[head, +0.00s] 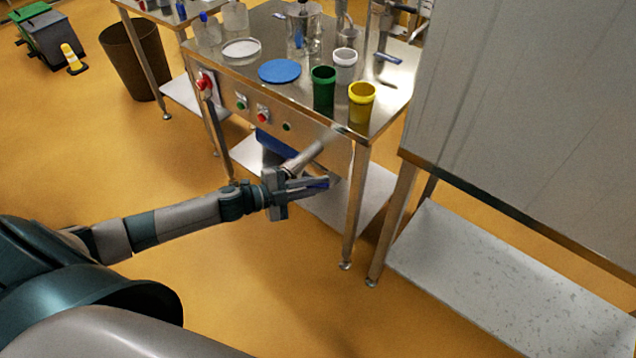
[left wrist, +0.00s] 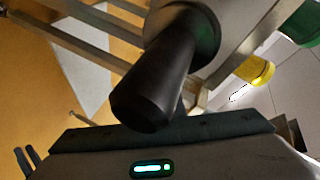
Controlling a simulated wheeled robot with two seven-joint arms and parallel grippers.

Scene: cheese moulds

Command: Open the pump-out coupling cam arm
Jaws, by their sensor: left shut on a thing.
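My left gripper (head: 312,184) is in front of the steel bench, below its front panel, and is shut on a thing. A pale metal tube-like piece (head: 308,156) slants up and right from the gripper towards the bench. In the left wrist view a dark round-ended piece (left wrist: 155,90), which looks like the cam arm's grip, points at the gripper body (left wrist: 160,145). It comes out of a wider grey body (left wrist: 235,35). The fingers hide the contact, and the coupling's details are too small to tell. My right gripper is not in view.
The bench top (head: 225,72) carries a green cup (head: 323,90), a yellow cup (head: 361,102), a white cup (head: 344,65) and a blue disc (head: 279,71). The orange floor in front is clear.

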